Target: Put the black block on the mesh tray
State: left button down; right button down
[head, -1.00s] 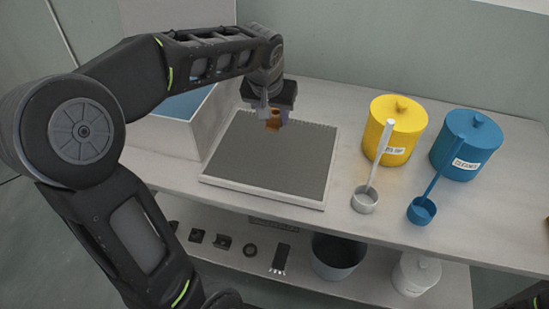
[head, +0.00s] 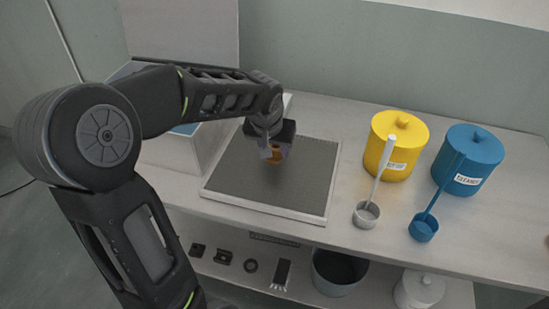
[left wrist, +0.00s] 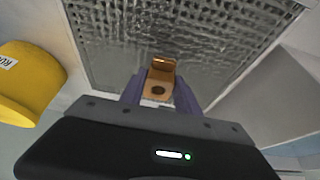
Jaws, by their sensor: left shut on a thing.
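The mesh tray (head: 232,184), a grey mesh in a pale frame, lies on the counter in front of the left arm. My left gripper (head: 274,157) is over the middle of the tray, pointing down. It is shut on a copper-coloured bracket (left wrist: 162,66) with a dark round hole, seen between the fingers in the left wrist view. I cannot tell whether the bracket touches the mesh. Small dark parts lie on the lower shelf, among them a dark block (head: 223,257); which one is the black block is unclear. My right gripper is not in view.
A yellow canister (head: 396,147) and a blue canister (head: 468,160) stand right of the tray, with a white ladle (head: 367,214) and a blue ladle (head: 423,229) before them. A pale tank (head: 180,155) is left of the tray. A dark bucket (head: 338,272) stands on the lower shelf.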

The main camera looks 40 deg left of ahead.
aim_at(274, 155)
pick_arm(q)
jog(key=shift+f, duration=1.8)
jog(key=shift+f, duration=0.1)
jog(key=shift+f+b, duration=0.15)
jog(key=shift+b, duration=0.15)
jog(key=c, duration=0.9)
grip_release()
jog(key=shift+r+p, duration=0.3)
jog(key=shift+r, duration=0.05)
jog(key=v, duration=1.2)
jog(key=shift+d, duration=0.1)
